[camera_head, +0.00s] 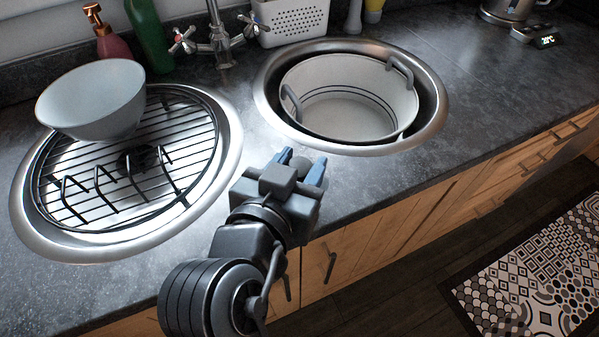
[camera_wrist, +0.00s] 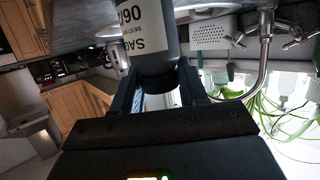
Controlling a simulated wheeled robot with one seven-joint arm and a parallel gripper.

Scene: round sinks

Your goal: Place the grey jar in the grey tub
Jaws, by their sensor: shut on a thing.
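The grey jar (camera_wrist: 161,76) is dark grey with a white printed label. In the wrist view it stands between the fingers of my gripper (camera_wrist: 160,90), which is shut on it. In the head view my gripper (camera_head: 301,168) has blue fingertips and is over the counter's front part, between the two sinks. Only a small grey part of the jar shows there, between the fingertips. The grey tub (camera_head: 330,72) is pale, with dark stripes and grey handles. It sits in the right round sink, beyond and to the right of my gripper. The part of its floor in view is empty.
The left sink (camera_head: 228,150) holds a black wire rack (camera_head: 163,158) with a white bowl (camera_head: 92,98) on it. A tap (camera_head: 222,45), bottles and a white perforated basket (camera_head: 292,20) stand at the back. The counter right of the tub is largely clear.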

